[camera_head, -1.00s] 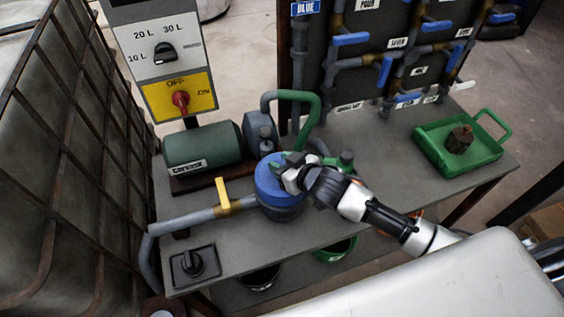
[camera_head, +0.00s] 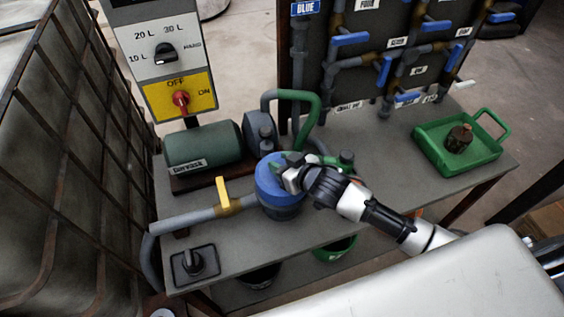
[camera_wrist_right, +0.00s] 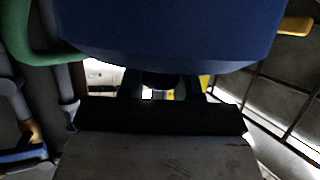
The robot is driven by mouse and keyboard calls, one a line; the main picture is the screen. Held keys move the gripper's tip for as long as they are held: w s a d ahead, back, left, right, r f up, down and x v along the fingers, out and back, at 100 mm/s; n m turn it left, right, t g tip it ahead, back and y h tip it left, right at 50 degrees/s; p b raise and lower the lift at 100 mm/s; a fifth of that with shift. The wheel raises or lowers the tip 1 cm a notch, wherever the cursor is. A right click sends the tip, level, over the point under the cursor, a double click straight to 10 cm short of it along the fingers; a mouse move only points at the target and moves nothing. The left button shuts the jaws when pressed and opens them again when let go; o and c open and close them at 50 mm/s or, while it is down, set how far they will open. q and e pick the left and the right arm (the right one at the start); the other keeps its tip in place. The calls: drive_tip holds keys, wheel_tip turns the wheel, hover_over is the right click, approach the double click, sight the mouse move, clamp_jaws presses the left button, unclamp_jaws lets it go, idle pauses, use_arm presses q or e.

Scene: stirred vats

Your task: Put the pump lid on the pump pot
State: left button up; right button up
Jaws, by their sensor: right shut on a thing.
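The blue pump lid (camera_head: 268,185) is over the dark pump pot (camera_head: 284,212) on the grey bench. It looks level and lined up with the pot; whether it is fully seated I cannot tell. My right gripper (camera_head: 290,166) is shut on the lid at its top right side, and my fingers hide part of it. In the right wrist view the blue lid (camera_wrist_right: 170,30) fills the top, with the gripper's fingers (camera_wrist_right: 160,88) dark under it. My left gripper is not in view.
A grey pipe with a yellow-handled valve (camera_head: 223,193) runs left from the pot. A green motor (camera_head: 203,147) and a green hose (camera_head: 312,110) stand behind. A green tray (camera_head: 432,153) with a brown part sits at the right. A black switch (camera_head: 194,264) is at the front left.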

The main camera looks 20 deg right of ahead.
drive_tip(key=shift+f+b, duration=0.35)
drive_tip(key=shift+f, duration=0.25)
drive_tip(key=o, duration=0.7)
drive_tip(key=shift+r, duration=0.1)
drive_tip(key=shift+s+d+r+p, duration=0.3)
drive_tip(key=shift+s+p, duration=0.2)
drive_tip(key=shift+p, duration=0.2)
drive_tip(key=p+v, duration=0.6)
drive_tip(key=v, duration=0.3)
drive_tip(key=shift+s+d, duration=0.1)
drive_tip(key=shift+s, duration=0.25)
